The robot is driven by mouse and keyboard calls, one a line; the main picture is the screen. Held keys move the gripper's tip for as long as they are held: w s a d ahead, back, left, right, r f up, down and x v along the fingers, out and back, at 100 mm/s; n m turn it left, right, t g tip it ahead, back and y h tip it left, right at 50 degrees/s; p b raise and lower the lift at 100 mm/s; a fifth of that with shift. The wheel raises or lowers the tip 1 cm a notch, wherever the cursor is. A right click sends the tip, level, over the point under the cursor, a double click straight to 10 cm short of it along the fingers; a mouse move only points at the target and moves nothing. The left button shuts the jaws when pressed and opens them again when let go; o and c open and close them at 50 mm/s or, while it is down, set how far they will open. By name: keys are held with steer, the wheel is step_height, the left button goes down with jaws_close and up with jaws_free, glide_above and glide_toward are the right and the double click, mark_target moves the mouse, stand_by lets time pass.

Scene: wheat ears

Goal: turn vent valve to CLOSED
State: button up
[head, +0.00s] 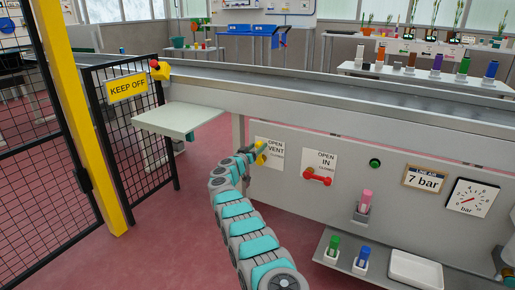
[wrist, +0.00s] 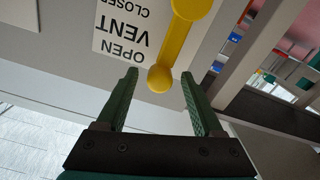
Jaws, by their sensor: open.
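The vent valve has a yellow handle (wrist: 178,42), seen upside down in the wrist view beside a white card (wrist: 120,28) reading OPEN, VENT, CLOSED. The handle slants from a hub at the top edge to a round knob on the card's OPEN side. My gripper (wrist: 160,74) is open, with one green finger on each side of that knob; I cannot tell whether they touch it. In the head view, my gripper (head: 255,152) is at the panel, covering part of the yellow handle (head: 261,159) and its card (head: 275,155).
A red valve (head: 316,177) under an OPEN IN card, a green button (head: 375,163) and a pressure gauge (head: 472,197) are to the right. A pale shelf (head: 180,118) juts out at the left near the KEEP OFF fence (head: 127,88). A lower shelf (head: 345,262) holds small coloured items.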

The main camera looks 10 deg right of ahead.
steer(key=shift+w+d, duration=0.2)
steer(key=shift+w, duration=0.05)
steer(key=shift+c, duration=0.2)
jaws_close()
stand_by(0.6)
stand_by(0.8)
